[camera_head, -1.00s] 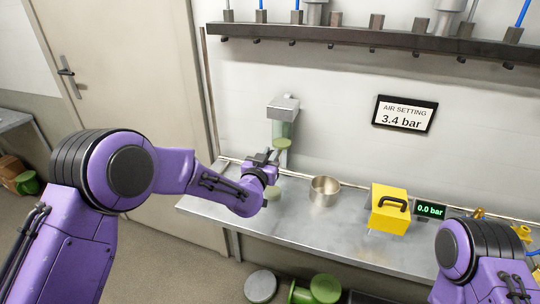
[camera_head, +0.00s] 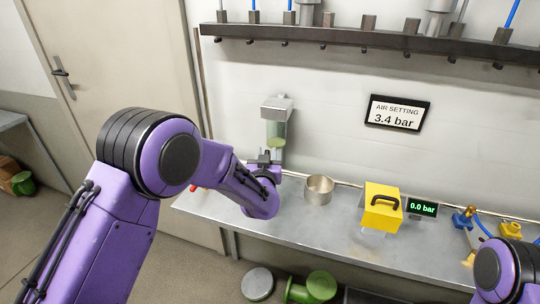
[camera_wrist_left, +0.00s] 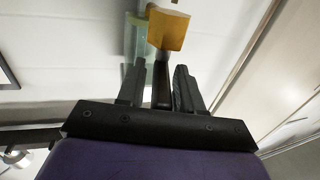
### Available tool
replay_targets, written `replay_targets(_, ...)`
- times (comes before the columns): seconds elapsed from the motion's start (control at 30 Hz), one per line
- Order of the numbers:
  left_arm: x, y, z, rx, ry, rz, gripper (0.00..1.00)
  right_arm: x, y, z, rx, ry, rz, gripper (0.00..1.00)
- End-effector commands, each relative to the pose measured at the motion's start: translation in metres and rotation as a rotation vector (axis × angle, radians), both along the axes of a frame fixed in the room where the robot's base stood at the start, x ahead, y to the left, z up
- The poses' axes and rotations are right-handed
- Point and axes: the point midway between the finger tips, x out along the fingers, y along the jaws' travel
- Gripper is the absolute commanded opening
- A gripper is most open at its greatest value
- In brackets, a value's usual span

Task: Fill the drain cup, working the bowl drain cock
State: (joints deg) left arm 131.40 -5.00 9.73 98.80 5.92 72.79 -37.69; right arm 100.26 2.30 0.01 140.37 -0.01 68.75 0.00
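A filter with a grey metal head and a clear, green-tinted bowl (camera_head: 276,132) hangs on the wall in the head view. My left gripper (camera_head: 268,157) is just below it, partly hidden by its own wrist. In the left wrist view the left fingers (camera_wrist_left: 160,88) stand apart. A dark stem with an orange-yellow block (camera_wrist_left: 168,29) at its far end shows between them; I cannot tell whether they touch it. The clear bowl (camera_wrist_left: 134,62) is behind the left finger. A round steel cup (camera_head: 319,190) stands upright on the bench, right of the left gripper. My right gripper is out of view.
A yellow case (camera_head: 382,208) with a black handle and a display reading 0.0 bar (camera_head: 422,208) stand on the steel bench (camera_head: 290,222). Brass fittings (camera_head: 463,217) are further right. A wall sign (camera_head: 397,114) reads 3.4 bar. A shelf (camera_head: 350,36) runs above.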

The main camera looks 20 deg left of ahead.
Motion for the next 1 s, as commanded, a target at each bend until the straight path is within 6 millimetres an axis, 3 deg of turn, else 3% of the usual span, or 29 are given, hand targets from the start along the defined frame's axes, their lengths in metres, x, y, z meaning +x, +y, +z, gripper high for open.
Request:
replay_targets(0.37, -0.005, -0.004, -0.001, 0.000, 0.000, -0.004, 0.43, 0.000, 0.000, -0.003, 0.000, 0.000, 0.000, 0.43)
replay_targets(0.7, -0.079, -0.019, -0.002, 0.002, -0.001, -0.003, 0.43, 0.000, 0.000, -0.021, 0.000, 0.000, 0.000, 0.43)
replay_targets(0.83, -0.097, -0.023, -0.001, 0.000, 0.000, -0.003, 0.43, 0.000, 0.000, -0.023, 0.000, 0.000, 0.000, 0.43)
replay_targets(1.0, -0.103, -0.024, 0.000, 0.000, 0.000, -0.002, 0.43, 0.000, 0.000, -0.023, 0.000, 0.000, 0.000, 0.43)
